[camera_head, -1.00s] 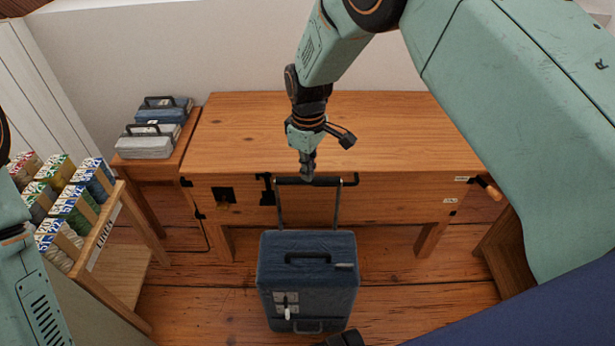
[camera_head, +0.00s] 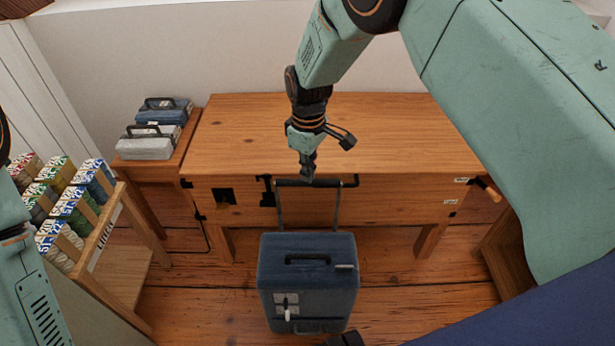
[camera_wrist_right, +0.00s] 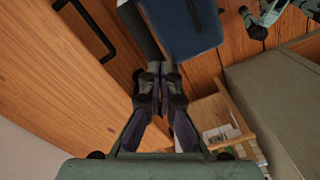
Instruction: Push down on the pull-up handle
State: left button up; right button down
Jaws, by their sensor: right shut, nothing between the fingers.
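A dark blue suitcase (camera_head: 307,265) stands upright on the wooden floor in front of the table. Its pull-up handle (camera_head: 338,183) is raised on two thin rods, with a black crossbar at the height of the table's front edge. My right gripper (camera_head: 307,176) points down with its fingertips at the crossbar, left of its middle. They seem to touch it, but the exact contact is hard to tell. The right gripper is shut and empty; it also shows in the right wrist view (camera_wrist_right: 159,75), with the suitcase (camera_wrist_right: 185,25) beyond it.
The wooden table (camera_head: 250,130) is bare on top, close behind the handle. A side table with toolbox-like cases (camera_head: 150,140) stands at the left. A wooden rack of boxes (camera_head: 75,205) stands at the lower left. Floor is clear on both sides of the suitcase.

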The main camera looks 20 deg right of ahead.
notch_tip(320, 180, up, 8)
jog(key=p, duration=0.6)
jog(key=shift+f+p, duration=0.15)
jog(key=shift+p, duration=0.25)
jog(key=f+m+t, duration=0.1)
jog(key=f, duration=0.1)
jog(key=s+d+f+m+t, duration=0.1)
jog(key=d+f+m+t, duration=0.1)
jog(key=f+m, duration=0.1)
jog(key=shift+s+d+f, duration=0.15)
jog(key=shift+s+f, duration=0.1)
jog(key=shift+f, duration=0.05)
jog(key=s+d+f+m+g, duration=0.1)
jog(key=s+f, duration=0.1)
jog(key=s, duration=1)
jog(key=s+d+f+m+g, duration=0.1)
jog(key=s+f+m, duration=0.1)
jog(key=s, duration=1)
jog(key=s+d+f+m+g, duration=0.1)
jog(key=s+d+f+m, duration=0.1)
jog(key=s, duration=1)
jog(key=shift+s+f, duration=0.3)
jog(key=shift+f, duration=0.25)
